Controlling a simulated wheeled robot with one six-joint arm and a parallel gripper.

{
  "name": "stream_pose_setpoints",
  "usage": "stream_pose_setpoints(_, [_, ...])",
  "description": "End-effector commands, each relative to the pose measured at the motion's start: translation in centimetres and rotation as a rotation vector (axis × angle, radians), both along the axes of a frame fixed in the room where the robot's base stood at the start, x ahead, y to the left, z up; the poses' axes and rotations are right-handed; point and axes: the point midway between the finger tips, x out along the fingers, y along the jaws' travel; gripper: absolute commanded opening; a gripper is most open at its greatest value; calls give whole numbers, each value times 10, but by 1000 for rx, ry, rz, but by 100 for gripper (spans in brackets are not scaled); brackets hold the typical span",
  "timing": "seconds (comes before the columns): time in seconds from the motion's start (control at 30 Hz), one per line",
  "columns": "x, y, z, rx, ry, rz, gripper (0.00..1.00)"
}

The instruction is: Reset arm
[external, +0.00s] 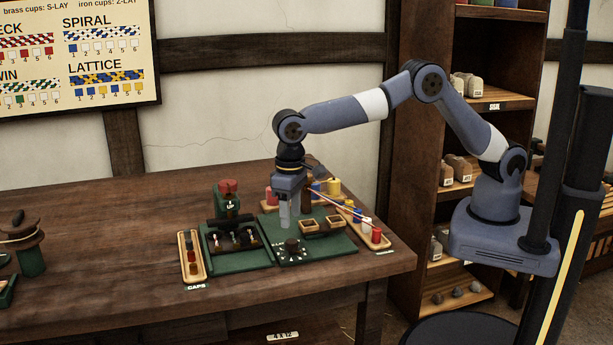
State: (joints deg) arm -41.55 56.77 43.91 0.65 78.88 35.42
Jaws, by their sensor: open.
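My arm reaches in from the right over the wooden table (120,236). My gripper (284,222) points down above a green board (320,254) that carries a black dial (292,250). Its fingers are pale grey and look empty. I cannot tell whether the fingertips touch anything below.
Coloured spools stand in a tray at the right, with a red spool (376,236) nearest. A caps tray (191,256) lies left. A shelf unit (440,130) stands behind my arm.

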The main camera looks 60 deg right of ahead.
Motion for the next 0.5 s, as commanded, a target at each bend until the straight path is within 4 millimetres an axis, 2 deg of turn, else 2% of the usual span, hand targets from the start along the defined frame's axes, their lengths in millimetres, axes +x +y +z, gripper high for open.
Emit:
stream_pose_setpoints(0.17, [1, 0, 38, 3, -4, 0, 50])
stream_pose_setpoints(0.5, [-1, 0, -33, -2, 3, 0, 50])
